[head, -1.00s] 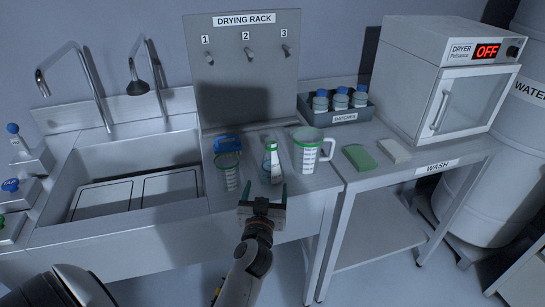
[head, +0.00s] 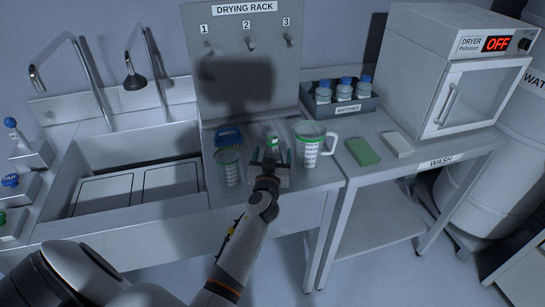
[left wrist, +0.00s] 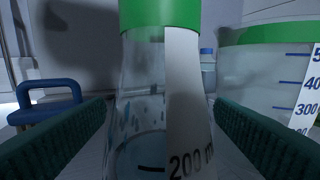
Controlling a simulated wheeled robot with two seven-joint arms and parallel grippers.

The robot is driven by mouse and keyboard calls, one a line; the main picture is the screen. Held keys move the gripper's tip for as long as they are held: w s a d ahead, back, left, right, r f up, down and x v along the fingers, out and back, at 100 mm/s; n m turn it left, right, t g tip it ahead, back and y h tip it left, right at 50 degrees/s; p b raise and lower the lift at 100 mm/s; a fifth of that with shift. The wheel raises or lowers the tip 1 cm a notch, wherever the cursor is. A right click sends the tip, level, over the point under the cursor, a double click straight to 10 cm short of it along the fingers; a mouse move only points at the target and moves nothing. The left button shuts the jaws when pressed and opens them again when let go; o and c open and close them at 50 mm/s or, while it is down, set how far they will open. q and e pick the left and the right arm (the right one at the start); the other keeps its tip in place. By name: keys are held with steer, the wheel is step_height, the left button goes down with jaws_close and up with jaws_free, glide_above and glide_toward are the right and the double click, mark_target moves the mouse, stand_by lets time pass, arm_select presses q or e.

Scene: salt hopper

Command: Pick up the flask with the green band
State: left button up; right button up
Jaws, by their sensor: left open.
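The flask with the green band (head: 273,142) stands on the counter below the drying rack, mostly hidden behind my gripper in the head view. In the left wrist view the clear glass flask (left wrist: 150,110) fills the middle, with its green band at the top and a white scale strip reading 200 m. My left gripper (head: 270,158) is open, its green-padded fingers on either side of the flask. In the left wrist view a gap shows between the flask and each pad. My right gripper is not in view.
A green-rimmed beaker (head: 229,167) stands close on the left and a green-rimmed jug (head: 309,147) close on the right. A blue-handled object (head: 228,137) lies behind. A green sponge (head: 362,152) and a white block (head: 397,144) lie farther right. The sink (head: 135,180) is left.

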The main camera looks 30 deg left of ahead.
arm_select(q)
steer(key=shift+x, duration=0.95)
steer(key=c, duration=1.2)
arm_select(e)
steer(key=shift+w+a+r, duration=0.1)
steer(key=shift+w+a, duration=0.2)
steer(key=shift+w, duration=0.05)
